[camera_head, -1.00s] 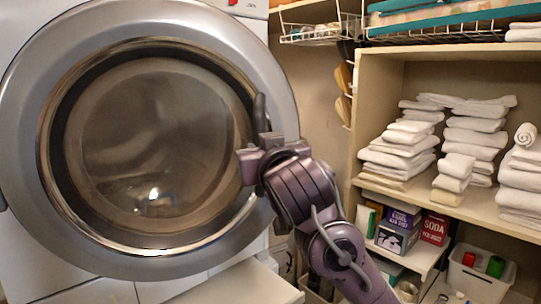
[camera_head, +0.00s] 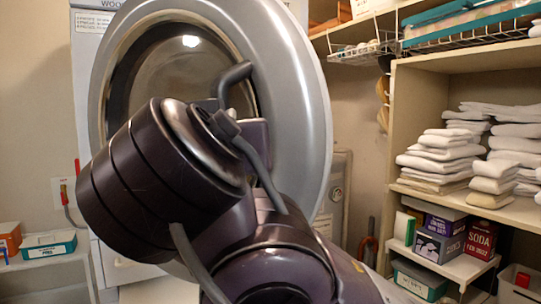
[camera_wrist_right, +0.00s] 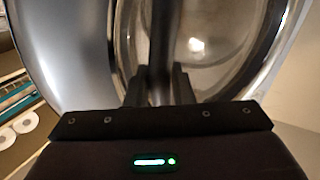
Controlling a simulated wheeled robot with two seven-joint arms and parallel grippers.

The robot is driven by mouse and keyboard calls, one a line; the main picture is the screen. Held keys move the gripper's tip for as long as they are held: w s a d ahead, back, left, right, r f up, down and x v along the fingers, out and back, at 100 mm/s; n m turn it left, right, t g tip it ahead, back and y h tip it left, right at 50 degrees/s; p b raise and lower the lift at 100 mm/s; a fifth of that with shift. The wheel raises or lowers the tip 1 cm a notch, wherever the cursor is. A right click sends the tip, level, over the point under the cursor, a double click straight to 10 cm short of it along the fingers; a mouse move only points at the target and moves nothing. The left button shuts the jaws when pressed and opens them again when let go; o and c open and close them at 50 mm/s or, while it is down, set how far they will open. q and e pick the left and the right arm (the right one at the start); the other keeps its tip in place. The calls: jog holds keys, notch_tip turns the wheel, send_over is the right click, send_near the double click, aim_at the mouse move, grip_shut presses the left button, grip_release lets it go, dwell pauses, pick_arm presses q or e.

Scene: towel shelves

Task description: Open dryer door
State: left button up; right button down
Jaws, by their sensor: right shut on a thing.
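The dryer door (camera_head: 300,110) is a large silver ring with dark round glass, seen at an angle in the head view. It appears swung partly out from the white dryer body (camera_head: 84,55), though my arm hides much of its lower part. Its dark curved handle (camera_head: 235,73) is at the door's inner ring. In the right wrist view the handle (camera_wrist_right: 160,40) runs as a dark upright bar between the two fingers. My right gripper (camera_wrist_right: 160,88) is shut on it. In the head view my wrist hides most of the gripper. My left gripper is not in view.
Wooden shelves (camera_head: 408,110) with stacked white towels (camera_head: 440,155) and boxes stand at the right. A wire rack (camera_head: 365,40) hangs above. A low shelf with small boxes (camera_head: 48,243) is at the left. A grey wall panel (camera_head: 340,180) is behind the door.

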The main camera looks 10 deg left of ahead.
jog(key=shift+s+a+b, duration=0.15)
jog(key=shift+s+a, duration=0.2)
jog(key=shift+s, duration=0.25)
jog(key=shift+s+a+b, duration=0.15)
jog(key=shift+s+a, duration=0.2)
jog(key=shift+s, duration=0.25)
jog(key=c, duration=1.3)
grip_release()
jog(key=shift+a, duration=0.1)
